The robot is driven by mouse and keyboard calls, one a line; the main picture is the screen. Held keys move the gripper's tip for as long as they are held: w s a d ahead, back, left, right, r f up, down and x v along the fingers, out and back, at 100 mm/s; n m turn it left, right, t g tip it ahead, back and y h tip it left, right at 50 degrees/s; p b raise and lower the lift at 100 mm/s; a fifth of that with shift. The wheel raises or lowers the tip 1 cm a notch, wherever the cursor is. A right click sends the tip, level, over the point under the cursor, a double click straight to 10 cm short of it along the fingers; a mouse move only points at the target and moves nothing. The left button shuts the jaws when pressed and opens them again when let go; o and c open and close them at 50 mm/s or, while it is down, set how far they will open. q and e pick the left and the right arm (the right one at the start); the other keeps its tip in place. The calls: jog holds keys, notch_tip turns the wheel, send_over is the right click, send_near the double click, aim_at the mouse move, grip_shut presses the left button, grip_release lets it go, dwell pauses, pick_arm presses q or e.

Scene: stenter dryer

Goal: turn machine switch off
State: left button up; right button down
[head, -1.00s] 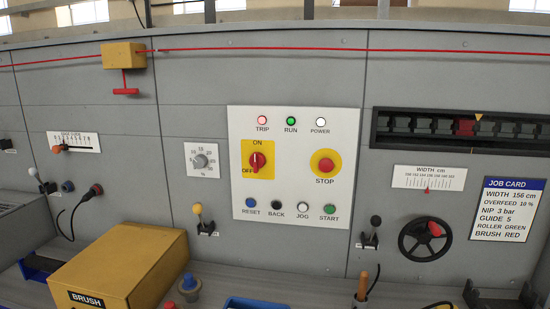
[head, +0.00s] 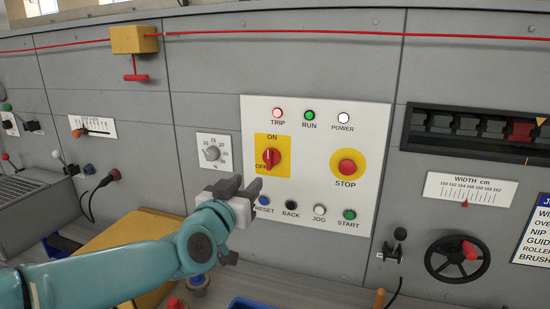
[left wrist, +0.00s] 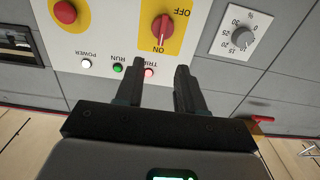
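The machine switch (head: 271,159) is a red rotary knob on a yellow plate, with ON above it and OFF at its lower left. Its handle stands upright, toward ON. In the left wrist view, which is upside down, the knob (left wrist: 161,30) is beyond the fingertips, with ON beneath it. My left gripper (head: 247,184) is in front of the white panel, just below and left of the switch plate in the picture. Its two fingers (left wrist: 160,66) are apart with nothing between them, and not touching the knob. My right gripper is not in view.
The red STOP button (head: 346,167) is right of the switch. A row of buttons, including blue RESET (head: 264,201), runs below, close to my left gripper. A grey dial (head: 212,153) is at the left.

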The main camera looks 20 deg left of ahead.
aim_at(268, 158)
pick_arm(q)
jog(key=w+p, duration=0.4)
jog(key=w, duration=0.8)
jog(key=shift+w+a, duration=0.15)
jog(key=shift+w, duration=0.55)
jog(key=shift+w+d, duration=0.2)
jog(key=shift+w, duration=0.1)
jog(key=shift+f, duration=0.1)
grip_shut()
